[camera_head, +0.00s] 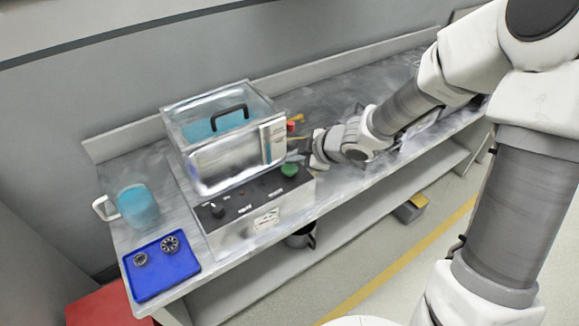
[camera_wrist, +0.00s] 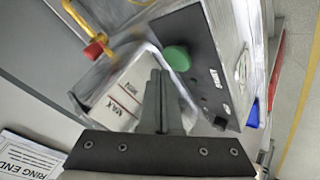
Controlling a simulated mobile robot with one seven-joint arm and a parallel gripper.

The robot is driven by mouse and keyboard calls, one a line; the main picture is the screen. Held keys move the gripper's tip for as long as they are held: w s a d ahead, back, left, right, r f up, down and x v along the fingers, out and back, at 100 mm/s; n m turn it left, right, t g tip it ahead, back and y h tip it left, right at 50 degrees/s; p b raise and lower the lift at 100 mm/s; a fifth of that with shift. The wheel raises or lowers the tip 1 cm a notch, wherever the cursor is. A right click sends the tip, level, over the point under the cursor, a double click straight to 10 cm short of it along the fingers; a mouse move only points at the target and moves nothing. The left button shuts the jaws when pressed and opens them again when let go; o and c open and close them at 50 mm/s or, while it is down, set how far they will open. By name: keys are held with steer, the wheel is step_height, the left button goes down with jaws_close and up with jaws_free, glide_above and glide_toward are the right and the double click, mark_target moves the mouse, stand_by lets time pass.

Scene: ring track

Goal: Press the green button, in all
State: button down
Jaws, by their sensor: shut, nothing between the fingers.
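The green button (camera_head: 289,169) is on the right part of a dark control panel (camera_head: 252,197), on the front of a machine on the bench. It also shows in the wrist view (camera_wrist: 177,58), just ahead and to the right of my fingertips. My gripper (camera_head: 309,150) is beside the right end of the panel, a little to the right of the button. In the wrist view my gripper (camera_wrist: 158,76) is shut, with its two fingers together and nothing between them. The fingertips look apart from the button, though the exact gap is hard to tell.
A red knob (camera_wrist: 93,50) on a yellow pipe is nearby. A blue tray (camera_head: 160,285) with two metal rings and a blue mug (camera_head: 137,205) are at the left. A paper sheet (camera_wrist: 28,158) lies at lower left.

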mark_target(294, 169)
steer(key=shift+f, duration=0.1)
stand_by(0.3)
steer(key=shift+f+b, duration=0.3)
steer(key=shift+f, duration=0.05)
steer(key=shift+f+b, duration=0.7)
steer(key=shift+f, duration=0.1)
stand_by(0.8)
stand_by(0.3)
steer(key=shift+r+p, duration=1.25)
steer(key=shift+p, duration=0.1)
step_height(294, 169, up, 5)
steer(key=p, duration=0.5)
